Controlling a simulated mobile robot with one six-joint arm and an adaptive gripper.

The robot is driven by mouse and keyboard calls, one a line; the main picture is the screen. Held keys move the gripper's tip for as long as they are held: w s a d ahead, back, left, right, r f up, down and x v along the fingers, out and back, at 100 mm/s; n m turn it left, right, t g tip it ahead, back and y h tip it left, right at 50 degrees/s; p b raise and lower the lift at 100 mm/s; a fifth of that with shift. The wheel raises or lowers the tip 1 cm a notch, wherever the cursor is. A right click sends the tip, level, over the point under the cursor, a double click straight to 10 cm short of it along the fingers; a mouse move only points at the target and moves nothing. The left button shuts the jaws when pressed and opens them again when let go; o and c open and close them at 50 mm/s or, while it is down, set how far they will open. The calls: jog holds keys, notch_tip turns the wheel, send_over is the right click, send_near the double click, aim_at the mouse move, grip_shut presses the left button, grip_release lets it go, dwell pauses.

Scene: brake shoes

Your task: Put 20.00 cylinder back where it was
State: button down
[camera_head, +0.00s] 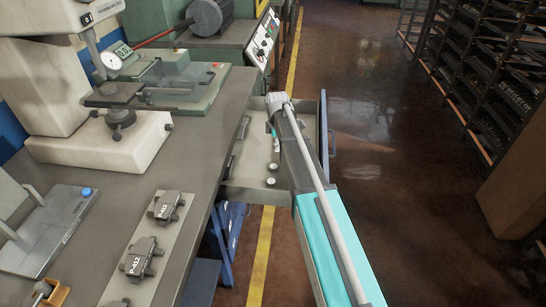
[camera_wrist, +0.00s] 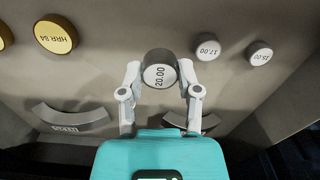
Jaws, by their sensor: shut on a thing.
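In the wrist view, the cylinder marked 20.00 (camera_wrist: 160,76) sits between the two fingers of my gripper (camera_wrist: 159,66), which is shut on it. Its light, labelled end faces the camera and its side is dark. It is over the open drawer (camera_wrist: 235,88); whether it touches the drawer floor I cannot tell. To its right are two smaller cylinders, marked 17.00 (camera_wrist: 208,47) and 15.00 (camera_wrist: 260,54). In the head view, my arm reaches into the open drawer (camera_head: 239,172), and the held cylinder cannot be made out.
Brass-coloured discs, one marked HRR 84 (camera_wrist: 56,34), lie at the left of the wrist view. Curved grey pieces lie at left (camera_wrist: 68,118) and right (camera_wrist: 180,121), the right one partly hidden by a finger. The workbench (camera_head: 190,140) borders the drawer's left side.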

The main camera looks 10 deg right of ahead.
aim_at(276, 156)
jog(key=shift+w+f+b, duration=0.35)
jog(key=shift+w+f, duration=0.15)
jog(key=shift+f, duration=0.15)
jog(key=shift+w+f+b, duration=0.45)
jog(key=shift+f+b, duration=0.1)
jog(key=shift+b, duration=0.05)
jog(key=shift+f+b, duration=1.4)
jog(key=shift+f, duration=0.05)
jog(key=shift+f, duration=0.1)
jog(key=shift+c, duration=1.5)
grip_release()
jog(key=shift+r, duration=0.2)
notch_tip(276, 156, up, 12)
jog(key=p, duration=1.2)
